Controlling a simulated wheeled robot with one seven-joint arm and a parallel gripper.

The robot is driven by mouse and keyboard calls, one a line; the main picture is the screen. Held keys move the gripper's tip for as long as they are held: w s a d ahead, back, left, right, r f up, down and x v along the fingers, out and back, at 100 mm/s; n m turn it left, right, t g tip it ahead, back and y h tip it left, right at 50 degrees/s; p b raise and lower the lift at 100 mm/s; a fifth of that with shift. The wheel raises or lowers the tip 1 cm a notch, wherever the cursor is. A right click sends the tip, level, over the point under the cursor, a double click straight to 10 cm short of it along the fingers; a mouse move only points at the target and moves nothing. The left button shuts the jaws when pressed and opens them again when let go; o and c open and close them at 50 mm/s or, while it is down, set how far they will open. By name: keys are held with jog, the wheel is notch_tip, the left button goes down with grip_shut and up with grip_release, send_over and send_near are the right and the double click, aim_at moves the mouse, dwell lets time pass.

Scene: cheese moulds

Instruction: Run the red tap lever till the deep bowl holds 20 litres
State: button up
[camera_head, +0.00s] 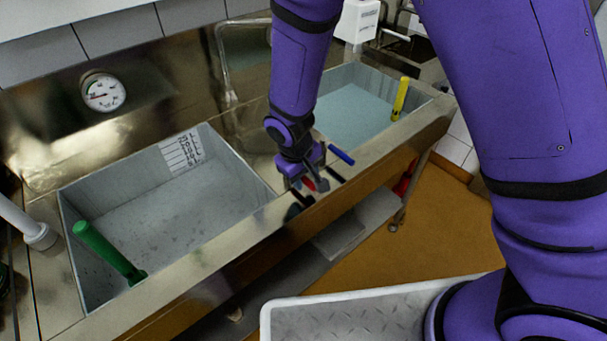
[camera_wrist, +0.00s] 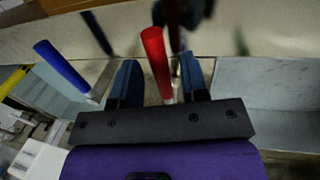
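The red tap lever (camera_head: 308,184) sits on the counter's front strip between the two bowls. In the wrist view the red lever (camera_wrist: 156,55) stands between the two fingers of my gripper (camera_wrist: 159,75), with gaps showing on both sides. My gripper (camera_head: 314,180) is open around it, partly hiding it in the head view. The left bowl (camera_head: 255,178), which looks like the deep one, is grey with a litre scale (camera_head: 181,152) on its back wall. Its inside looks empty or nearly so; a water level cannot be read. No water stream is visible.
A blue lever (camera_head: 341,155) stands close beside the red one. A dial (camera_head: 103,92) is on the back wall. A curved pipe (camera_head: 222,58) stands behind.

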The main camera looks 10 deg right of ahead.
grip_shut()
jog(key=shift+a, duration=0.1)
jog(key=shift+s+a+m+g, duration=0.2)
jog(key=shift+a+m, duration=0.25)
jog(key=shift+m, duration=0.35)
jog(key=shift+s+a+m+g, duration=0.15)
jog(key=shift+a+m, duration=0.25)
jog(key=shift+m, duration=0.4)
jog(key=shift+s+a+m+g, duration=0.15)
jog(key=shift+a+m, duration=0.5)
jog(key=shift+m, duration=0.35)
jog(key=shift+a+m+g, duration=0.1)
jog(key=shift+a+m, duration=0.55)
jog(key=shift+m, duration=0.35)
jog(key=shift+o, duration=0.8)
grip_release()
